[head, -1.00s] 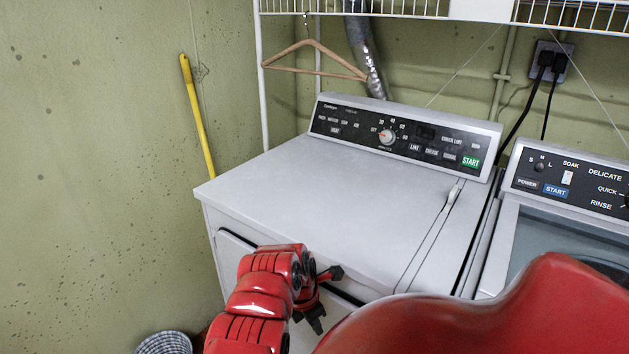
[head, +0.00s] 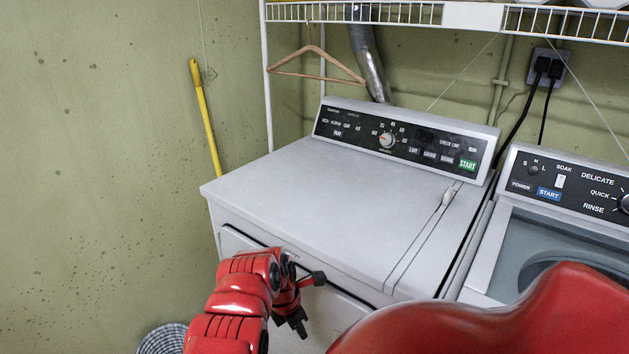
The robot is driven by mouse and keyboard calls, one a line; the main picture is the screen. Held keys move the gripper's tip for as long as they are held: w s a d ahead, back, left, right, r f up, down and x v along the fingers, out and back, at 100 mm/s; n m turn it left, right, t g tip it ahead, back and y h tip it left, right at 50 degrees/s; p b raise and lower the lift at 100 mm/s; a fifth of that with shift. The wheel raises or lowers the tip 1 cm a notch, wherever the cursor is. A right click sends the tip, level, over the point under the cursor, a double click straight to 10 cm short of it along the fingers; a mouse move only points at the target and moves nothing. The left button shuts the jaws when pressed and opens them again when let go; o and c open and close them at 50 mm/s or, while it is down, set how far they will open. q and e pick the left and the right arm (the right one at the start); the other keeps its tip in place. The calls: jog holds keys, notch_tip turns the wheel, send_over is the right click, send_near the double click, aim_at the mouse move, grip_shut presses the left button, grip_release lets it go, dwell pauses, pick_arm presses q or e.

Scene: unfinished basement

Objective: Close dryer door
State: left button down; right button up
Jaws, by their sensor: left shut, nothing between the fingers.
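The white dryer (head: 335,200) stands in the middle of the head view. Its door (head: 336,309) is on the front face, below the top edge, and shows in part on both sides of my arm. A dark line runs along the door's upper edge. The door looks flush or nearly so; I cannot tell whether it is fully shut. My left gripper (head: 308,302) is in front of the door, shut and empty. I cannot tell whether it touches the door. My red arm hides the door's middle and the lower part is out of frame. My right gripper is not in view.
A washer (head: 484,272) stands close on the dryer's right. A woven basket (head: 165,339) is on the floor at lower left. A yellow pole (head: 205,118) leans on the green wall. A wire shelf (head: 400,14) with a hanger (head: 318,62) is above.

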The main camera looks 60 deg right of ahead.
pick_arm(q)
jog(key=p+v, duration=0.6)
jog(key=v, duration=0.3)
jog(key=shift+r, duration=0.3)
jog(key=shift+s, duration=0.15)
